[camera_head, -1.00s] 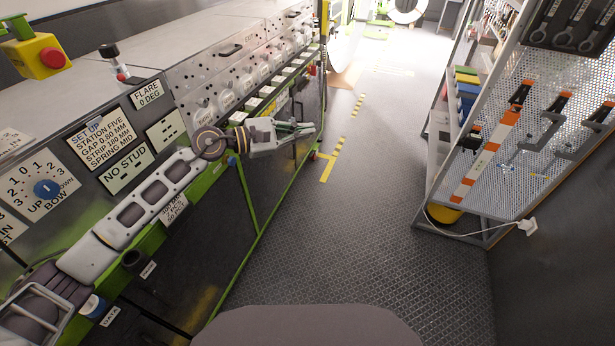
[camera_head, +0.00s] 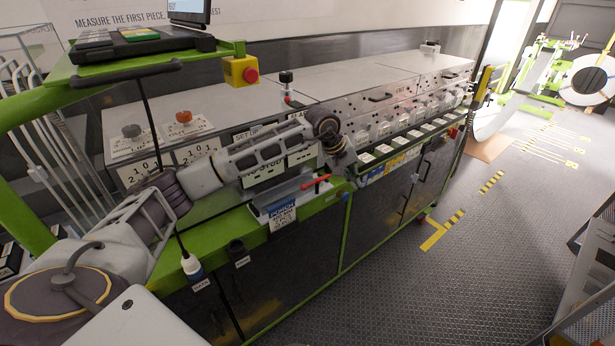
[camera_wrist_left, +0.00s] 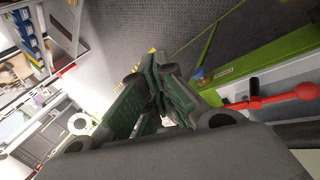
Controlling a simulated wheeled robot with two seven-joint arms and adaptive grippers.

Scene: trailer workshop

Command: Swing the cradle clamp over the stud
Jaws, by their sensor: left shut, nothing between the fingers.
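A red lever with a ball end (camera_head: 316,182) stands at the front of the green-edged machine bench; it may be the cradle clamp's handle. In the left wrist view the red lever (camera_wrist_left: 268,98) is at the right, beside the fingers and apart from them. My left gripper (camera_wrist_left: 158,82) is shut and empty, its green-padded fingers together. In the head view my left gripper (camera_head: 350,172) is small, partly hidden by its wrist, just right of the red lever. I cannot make out the stud; my left forearm covers part of the panel behind. My right gripper is out of view.
A row of clear-covered stations (camera_head: 400,122) runs along the machine to the right. A yellow box with a red button (camera_head: 241,71) hangs at the upper left. A blue-white label card (camera_head: 282,213) is on the bench front. The aisle floor (camera_head: 450,270) is clear.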

